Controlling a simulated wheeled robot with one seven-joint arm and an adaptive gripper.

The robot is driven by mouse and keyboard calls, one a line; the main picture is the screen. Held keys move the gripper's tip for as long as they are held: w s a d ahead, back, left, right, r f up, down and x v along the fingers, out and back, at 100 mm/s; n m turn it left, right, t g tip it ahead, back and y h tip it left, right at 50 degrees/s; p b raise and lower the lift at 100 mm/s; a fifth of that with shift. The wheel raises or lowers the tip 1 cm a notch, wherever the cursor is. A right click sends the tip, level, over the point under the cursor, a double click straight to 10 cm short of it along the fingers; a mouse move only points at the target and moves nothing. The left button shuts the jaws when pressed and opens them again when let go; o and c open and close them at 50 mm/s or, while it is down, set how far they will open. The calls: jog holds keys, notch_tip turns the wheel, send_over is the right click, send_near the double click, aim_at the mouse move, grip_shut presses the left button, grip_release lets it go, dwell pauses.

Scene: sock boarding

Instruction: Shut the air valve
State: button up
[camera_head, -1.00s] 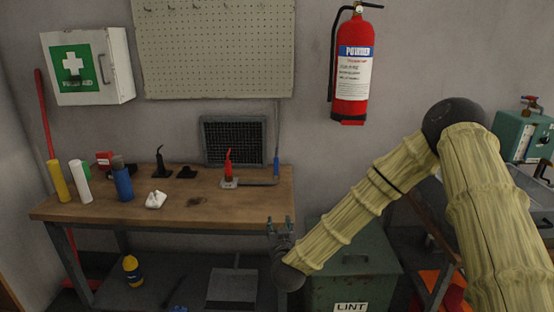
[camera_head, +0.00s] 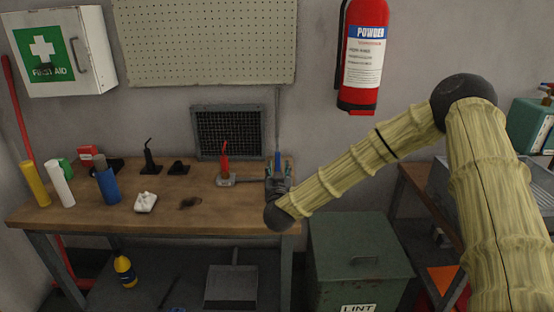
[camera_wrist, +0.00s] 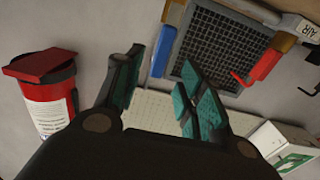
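A slim blue lever (camera_head: 277,160) stands upright at the back right of the workbench, in line with a thin vertical wall pipe (camera_head: 277,110). It also shows in the wrist view (camera_wrist: 163,51), beyond the fingers. A grey fitting marked AIR (camera_wrist: 304,27) carries a red handle-like part (camera_wrist: 265,64); the red part stands left of my gripper in the head view (camera_head: 224,149). Which part is the valve's handle is not certain. My gripper (camera_head: 278,170) is open and empty, in front of the blue lever; its teal-padded fingers (camera_wrist: 163,88) are apart. Contact is not visible. My gripper hides the lever's base.
The workbench (camera_head: 100,213) holds several bottles (camera_head: 107,185) at the left and a white crumpled item (camera_head: 146,202). A dark wall grille (camera_head: 228,133) is behind. A fire extinguisher (camera_head: 363,60) hangs at the right, above a green LINT bin (camera_head: 360,255).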

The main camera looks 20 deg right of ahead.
aim_at(278, 161)
jog(key=shift+p+x, duration=0.3)
jog(key=shift+x, duration=3.3)
jog(key=shift+f, duration=0.1)
jog(key=shift+c, duration=0.4)
grip_shut()
